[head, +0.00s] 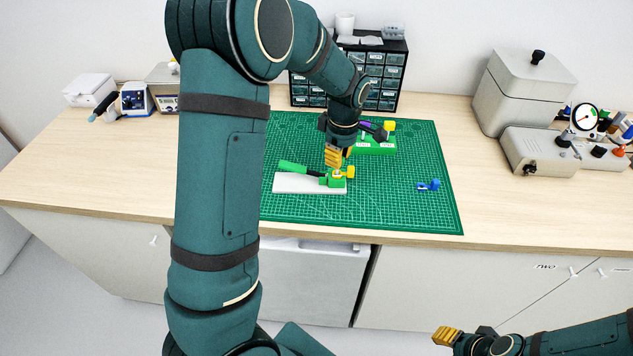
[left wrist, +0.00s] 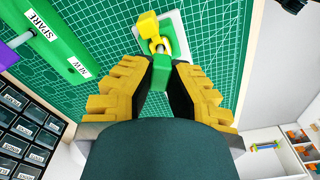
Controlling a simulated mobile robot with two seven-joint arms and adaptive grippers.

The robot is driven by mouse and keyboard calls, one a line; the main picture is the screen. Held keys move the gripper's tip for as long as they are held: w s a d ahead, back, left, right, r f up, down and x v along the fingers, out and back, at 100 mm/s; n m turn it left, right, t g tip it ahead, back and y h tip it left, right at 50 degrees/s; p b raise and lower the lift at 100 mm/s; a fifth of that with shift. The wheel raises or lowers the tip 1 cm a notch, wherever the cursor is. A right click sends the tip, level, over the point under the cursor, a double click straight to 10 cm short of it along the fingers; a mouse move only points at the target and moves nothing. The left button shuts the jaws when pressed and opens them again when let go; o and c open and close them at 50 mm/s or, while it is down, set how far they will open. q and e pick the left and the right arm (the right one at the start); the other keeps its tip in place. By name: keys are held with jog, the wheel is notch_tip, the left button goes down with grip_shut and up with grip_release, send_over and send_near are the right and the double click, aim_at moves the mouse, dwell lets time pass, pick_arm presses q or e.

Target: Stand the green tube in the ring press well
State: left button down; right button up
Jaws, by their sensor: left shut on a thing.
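The ring press stands on the green mat, with a pale base plate (head: 300,184), a green lever (head: 292,167) and a yellow knob (head: 350,171). My left gripper (head: 335,166) points down just above its green block. In the left wrist view, the yellow fingers are shut on the green tube (left wrist: 160,74), whose lower end is at the press's yellow ring (left wrist: 167,47). I cannot tell whether the tube is inside the well. My right gripper (head: 447,336) is low in front of the bench; its finger gap is unclear.
A green rack (head: 376,147) labelled SPARE and NEW stands behind the press. A small blue part (head: 428,185) lies on the mat (head: 400,215) at right. Drawers (head: 383,75) stand behind; grey machines (head: 540,150) stand at right. The mat's front right is clear.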

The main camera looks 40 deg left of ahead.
pick_arm(q)
jog(key=c, duration=1)
grip_release()
jog(key=r, duration=1.2)
jog(key=shift+d, duration=0.3)
